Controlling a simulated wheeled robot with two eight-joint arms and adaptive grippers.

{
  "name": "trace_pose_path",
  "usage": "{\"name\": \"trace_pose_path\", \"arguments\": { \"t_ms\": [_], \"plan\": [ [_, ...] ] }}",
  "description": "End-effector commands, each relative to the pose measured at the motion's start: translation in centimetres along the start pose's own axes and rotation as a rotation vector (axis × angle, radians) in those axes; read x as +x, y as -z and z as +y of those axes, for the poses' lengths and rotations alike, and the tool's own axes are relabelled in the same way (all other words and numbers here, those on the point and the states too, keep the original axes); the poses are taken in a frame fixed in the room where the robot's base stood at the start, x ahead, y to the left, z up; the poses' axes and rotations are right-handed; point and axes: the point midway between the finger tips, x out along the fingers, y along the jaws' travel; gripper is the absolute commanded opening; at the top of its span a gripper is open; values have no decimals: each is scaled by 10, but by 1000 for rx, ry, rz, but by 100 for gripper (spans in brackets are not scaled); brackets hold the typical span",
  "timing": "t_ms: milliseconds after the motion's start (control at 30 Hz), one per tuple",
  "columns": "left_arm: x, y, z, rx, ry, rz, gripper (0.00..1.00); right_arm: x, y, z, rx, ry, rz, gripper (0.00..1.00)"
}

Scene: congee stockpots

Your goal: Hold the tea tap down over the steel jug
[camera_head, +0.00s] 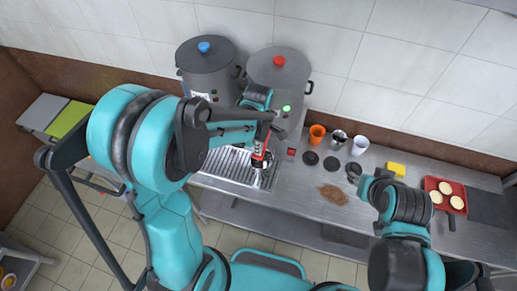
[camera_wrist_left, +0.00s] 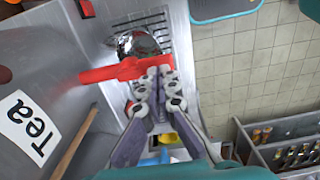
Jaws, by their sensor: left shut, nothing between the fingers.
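In the left wrist view a red tap lever (camera_wrist_left: 122,70) sticks out beside a white "Tea" label (camera_wrist_left: 30,128) on a grey surface. A shiny steel jug (camera_wrist_left: 137,44) stands past the lever on a slotted drip tray (camera_wrist_left: 160,24). My left gripper (camera_wrist_left: 161,76) is shut and empty, its fingertips at the lever's right end; I cannot tell whether they press it.
Two grey stockpots (camera_head: 207,72) (camera_head: 280,75) stand against the tiled wall. A brown patch (camera_head: 333,195) marks the counter.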

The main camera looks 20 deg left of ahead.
Motion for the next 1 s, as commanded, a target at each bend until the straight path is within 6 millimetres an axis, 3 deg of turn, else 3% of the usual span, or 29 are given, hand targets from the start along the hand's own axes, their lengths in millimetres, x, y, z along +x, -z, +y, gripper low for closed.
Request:
{"name": "trace_pose_path", "arguments": {
  "t_ms": [1000],
  "plan": [
    [12, 0, -4, 0, -91, 0, 0, 8, -6, 0, 0, 0, 0, 40]
  ]
}}
